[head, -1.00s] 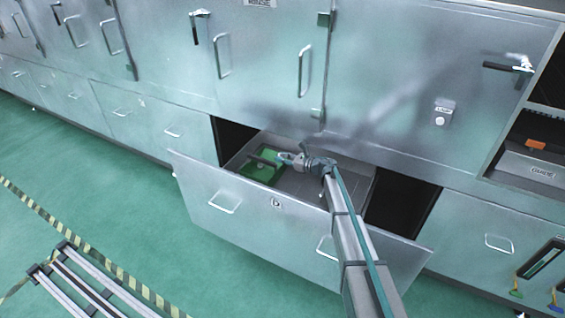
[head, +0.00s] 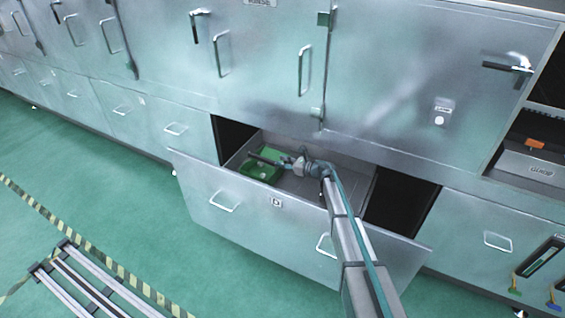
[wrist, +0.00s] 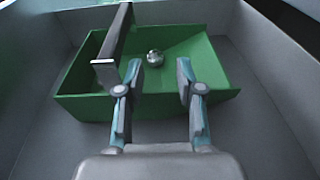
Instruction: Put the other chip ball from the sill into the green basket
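The green basket (head: 258,174) sits in the open drawer; in the wrist view its near wall (wrist: 90,108) and sloped floor show. One shiny silver chip ball (wrist: 155,58) lies inside the basket, beside a dark bar-like handle (wrist: 116,40) that crosses over it. No second ball can be made out on a sill or elsewhere. My gripper (head: 292,163) is inside the drawer opening at the basket's right side. In the wrist view my gripper (wrist: 159,72) is open, its two fingers apart over the basket, with nothing held and the ball seen in the gap beyond the tips.
The pulled-out drawer (head: 225,205) has a tall front panel, and grey walls (wrist: 270,60) surround the basket. Bare drawer floor lies right of the basket. A closed steel door (head: 400,90) stands above.

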